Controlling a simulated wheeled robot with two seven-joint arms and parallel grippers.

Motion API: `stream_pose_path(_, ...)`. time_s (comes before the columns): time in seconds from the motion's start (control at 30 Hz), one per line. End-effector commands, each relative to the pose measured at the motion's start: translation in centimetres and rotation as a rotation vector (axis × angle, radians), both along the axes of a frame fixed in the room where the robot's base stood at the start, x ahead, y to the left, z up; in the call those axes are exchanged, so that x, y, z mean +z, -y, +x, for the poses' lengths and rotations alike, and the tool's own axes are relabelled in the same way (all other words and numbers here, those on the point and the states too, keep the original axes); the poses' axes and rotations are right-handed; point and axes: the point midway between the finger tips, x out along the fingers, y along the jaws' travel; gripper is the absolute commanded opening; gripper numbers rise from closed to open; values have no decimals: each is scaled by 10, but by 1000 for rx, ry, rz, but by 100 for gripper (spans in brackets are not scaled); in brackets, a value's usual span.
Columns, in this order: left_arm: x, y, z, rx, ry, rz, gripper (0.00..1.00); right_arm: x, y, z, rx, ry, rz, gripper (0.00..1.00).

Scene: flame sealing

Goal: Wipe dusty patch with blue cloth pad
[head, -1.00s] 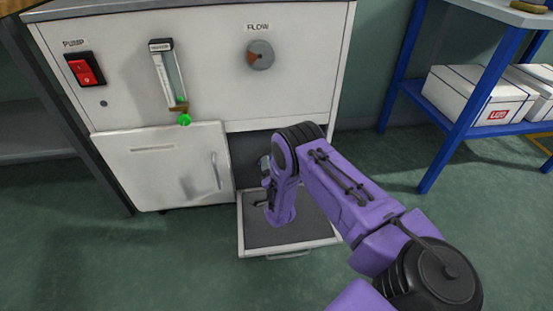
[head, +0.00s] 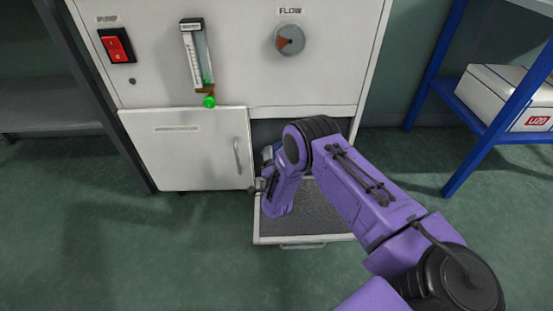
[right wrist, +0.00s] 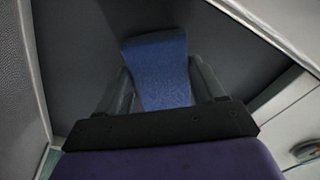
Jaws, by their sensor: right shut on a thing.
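The blue cloth pad (right wrist: 160,72) is between the two fingers of my right gripper (right wrist: 162,88) in the right wrist view, and the gripper is shut on it. Dark grey surfaces lie beyond the pad; I cannot tell whether it touches them. In the head view my right arm bends down over the pulled-out drawer (head: 290,238) at the cabinet's lower opening. My right gripper's fingertips are mostly hidden there. I cannot make out a distinct dusty patch in either view. My left gripper is not in view.
The white cabinet (head: 245,70) carries a red pump switch (head: 117,46), a flow meter (head: 194,60) and a flow knob (head: 290,39). Its white door panel (head: 190,150) is left of the drawer. A blue-framed shelf (head: 452,97) with a white box (head: 500,97) stands at right.

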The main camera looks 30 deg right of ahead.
Motion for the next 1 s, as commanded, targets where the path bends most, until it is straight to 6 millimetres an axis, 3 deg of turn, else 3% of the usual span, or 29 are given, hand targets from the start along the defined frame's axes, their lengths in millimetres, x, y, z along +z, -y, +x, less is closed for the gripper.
stream_pose_path(0.53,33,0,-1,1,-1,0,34,2,-30,-47,2,-3,-1,44)
stream_pose_path(1.0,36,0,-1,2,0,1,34,1,-35,-56,2,-3,0,44)
